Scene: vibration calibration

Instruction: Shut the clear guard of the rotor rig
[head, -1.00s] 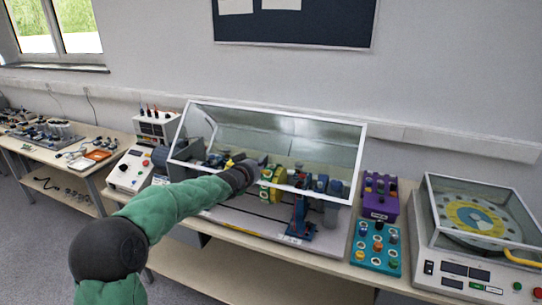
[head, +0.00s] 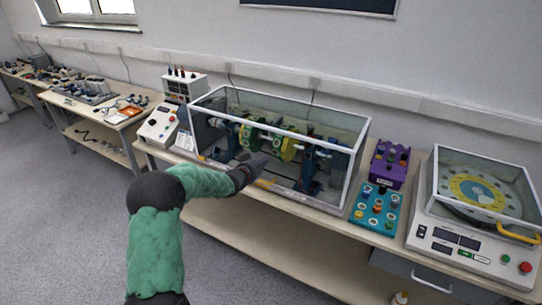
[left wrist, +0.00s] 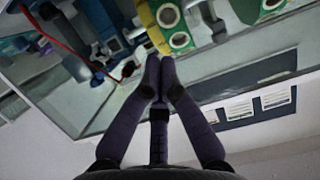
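The clear guard (head: 272,129) is a glass box with a pale frame. In the head view it stands level over the rotor rig, its lower edge down at the base, with no gap that I can make out. Green and yellow rotor parts (head: 289,149) show through it, and the wrist view shows them close up (left wrist: 172,24). My left gripper (head: 262,166) is at the guard's front, low near its middle; I cannot tell whether it touches. In the wrist view its fingertips (left wrist: 159,76) are together with nothing seen between them. My right gripper is out of view.
Right of the rig are a purple block (head: 390,160), a teal board with knobs (head: 364,216) and a white machine with a glass lid (head: 455,252). A control box (head: 158,127) stands left. The floor (head: 65,215) in front is clear.

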